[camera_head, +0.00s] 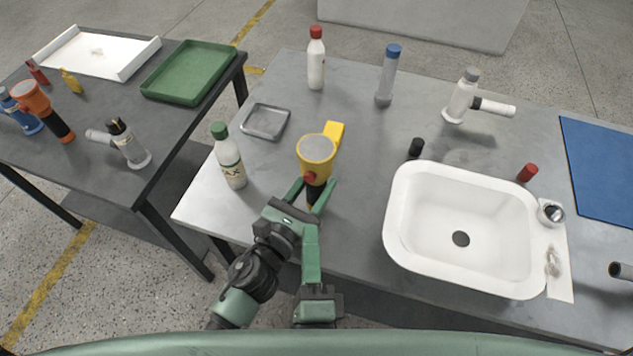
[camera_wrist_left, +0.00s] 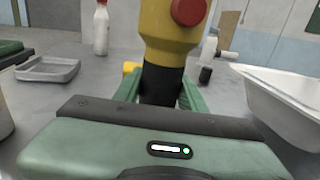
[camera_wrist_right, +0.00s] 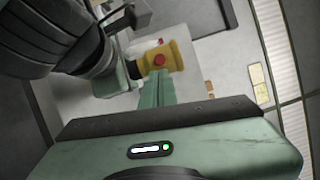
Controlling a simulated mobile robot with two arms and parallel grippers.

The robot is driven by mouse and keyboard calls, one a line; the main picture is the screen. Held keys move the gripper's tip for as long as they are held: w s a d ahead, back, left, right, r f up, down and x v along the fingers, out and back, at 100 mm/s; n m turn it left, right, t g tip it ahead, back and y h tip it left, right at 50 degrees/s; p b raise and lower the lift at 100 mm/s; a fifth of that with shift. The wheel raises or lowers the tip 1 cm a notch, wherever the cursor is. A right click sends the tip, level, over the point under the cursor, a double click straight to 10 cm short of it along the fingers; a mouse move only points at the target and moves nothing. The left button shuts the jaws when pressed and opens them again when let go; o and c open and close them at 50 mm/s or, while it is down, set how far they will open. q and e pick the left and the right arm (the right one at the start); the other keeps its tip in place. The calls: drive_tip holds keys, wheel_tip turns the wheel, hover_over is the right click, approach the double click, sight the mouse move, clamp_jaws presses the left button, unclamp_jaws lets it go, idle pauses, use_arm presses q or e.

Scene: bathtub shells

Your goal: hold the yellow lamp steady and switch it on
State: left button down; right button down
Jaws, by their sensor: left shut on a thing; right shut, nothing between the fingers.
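The yellow lamp (camera_head: 316,150) has a round grey face, a red button (camera_head: 309,177) and a dark handle. Its face shows no glow. My left gripper (camera_head: 313,190) is shut on the dark handle (camera_wrist_left: 161,86), with a finger on each side, and holds the lamp upright at the table's front edge. My right gripper (camera_head: 311,228) is shut and empty, just in front of the lamp. In the right wrist view its closed fingers (camera_wrist_right: 157,78) point at the red button (camera_wrist_right: 159,60). I cannot tell whether they touch it.
A green-capped bottle (camera_head: 229,160) and a grey tray (camera_head: 265,121) stand left of the lamp. A white basin (camera_head: 408,245) is to the right, with a black cap (camera_head: 416,147) behind it. A side table at left holds a green tray (camera_head: 188,71) and another, orange lamp (camera_head: 36,97).

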sight(310, 177)
idle(0.4)
drive_tip(key=w+n+y, duration=0.8)
drive_tip(key=n, duration=0.5)
drive_tip(key=shift+a+r, duration=0.2)
drive_tip(key=shift+a, duration=0.1)
idle(1.9)
